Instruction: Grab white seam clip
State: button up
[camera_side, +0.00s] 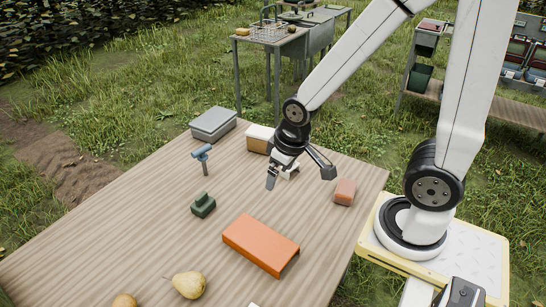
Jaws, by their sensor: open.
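A small white object (293,174), which looks like the white seam clip, lies on the wooden table behind and below my gripper. The gripper partly hides it, so its full shape does not show. My gripper (300,176) is open, with its two fingers spread wide and pointing down towards the table. In this view the white object shows between the fingers. I cannot tell how much height lies between them, and nothing is visibly held.
On the table (130,240) are a white-and-brown box (259,139), a grey case (213,123), a blue tool on a stand (203,157), a green block (203,205), a small red-brown block (345,191), an orange cover (260,245) and a pear (188,285).

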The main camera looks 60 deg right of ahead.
jog(key=w+d+f+n+g+h, duration=0.2)
jog(key=w+d+f+n+h, duration=0.1)
jog(key=d+f+n+h, duration=0.1)
jog(key=w+d+f+n+g+h, duration=0.1)
jog(key=w+d+f+n+h, duration=0.3)
jog(key=d+f+n, duration=0.2)
jog(key=w+d+f+n+g+h, duration=0.2)
jog(key=w+d+f+n+h, duration=0.2)
jog(key=d+f, duration=0.3)
jog(key=shift+w+d+f+n+g, duration=0.15)
jog(key=shift+w+f+n+g, duration=0.15)
jog(key=shift+n, duration=0.2)
jog(key=shift+w+d+f+n+h, duration=0.3)
jog(key=shift+d+f+n+h, duration=0.1)
jog(key=shift+h, duration=0.3)
jog(key=shift+x, duration=1.25)
jog(key=shift+f, duration=0.1)
